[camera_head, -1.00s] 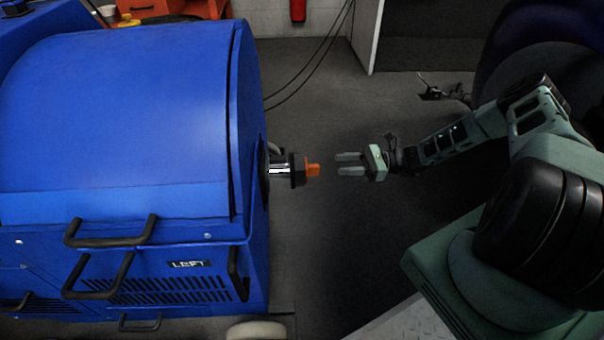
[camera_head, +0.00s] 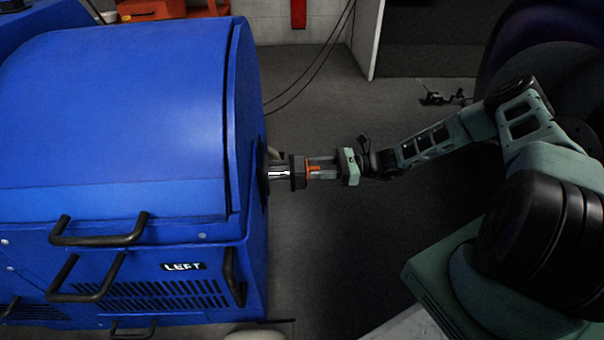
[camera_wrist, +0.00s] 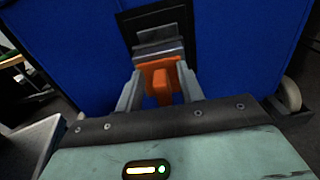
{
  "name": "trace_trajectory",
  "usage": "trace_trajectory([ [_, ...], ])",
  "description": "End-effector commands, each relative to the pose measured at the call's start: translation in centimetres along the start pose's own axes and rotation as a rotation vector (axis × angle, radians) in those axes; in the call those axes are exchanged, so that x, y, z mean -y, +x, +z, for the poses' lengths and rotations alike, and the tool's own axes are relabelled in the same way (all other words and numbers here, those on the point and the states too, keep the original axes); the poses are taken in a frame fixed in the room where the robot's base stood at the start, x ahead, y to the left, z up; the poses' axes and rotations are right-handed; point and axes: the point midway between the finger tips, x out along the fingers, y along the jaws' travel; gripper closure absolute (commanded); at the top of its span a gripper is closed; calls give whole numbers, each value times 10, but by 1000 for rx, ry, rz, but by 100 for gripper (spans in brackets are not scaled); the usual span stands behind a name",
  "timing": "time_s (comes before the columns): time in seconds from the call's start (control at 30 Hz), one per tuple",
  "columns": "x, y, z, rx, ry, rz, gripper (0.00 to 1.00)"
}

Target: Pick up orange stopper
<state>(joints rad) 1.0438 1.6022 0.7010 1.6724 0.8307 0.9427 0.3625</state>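The orange stopper (camera_head: 313,169) sits on the end of the metal and black shaft (camera_head: 280,173) that sticks out of the blue machine's right side. My gripper (camera_head: 321,168) is at the stopper, with its fingers lying on either side of it. In the wrist view the orange stopper (camera_wrist: 161,82) shows between the two grey fingers of my gripper (camera_wrist: 160,86). The fingers are apart, and small gaps seem to show beside the stopper's narrow part. Whether they touch its wider part cannot be told.
The large blue machine (camera_head: 120,120), marked LEFT, fills the left side, with black handles on its front. Dark cables (camera_head: 318,66) hang behind the shaft. The floor (camera_head: 330,250) below the gripper is clear.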

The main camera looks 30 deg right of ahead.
Motion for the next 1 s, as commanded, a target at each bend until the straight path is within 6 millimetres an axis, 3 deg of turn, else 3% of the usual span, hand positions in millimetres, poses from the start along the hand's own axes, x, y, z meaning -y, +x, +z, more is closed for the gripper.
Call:
trace_trajectory([
  [0.03, 0, 0, 0, 0, 0, 0, 78],
  [0.1, 0, 0, 0, 0, 0, 0, 97],
  [0.13, 0, 0, 0, 0, 0, 0, 100],
  [0.67, 0, 0, 5, 1, 0, 1, 100],
  [0.87, 1, -31, 5, -2, -1, -3, 100],
  [1.0, 1, -62, 5, -2, -1, -3, 100],
])
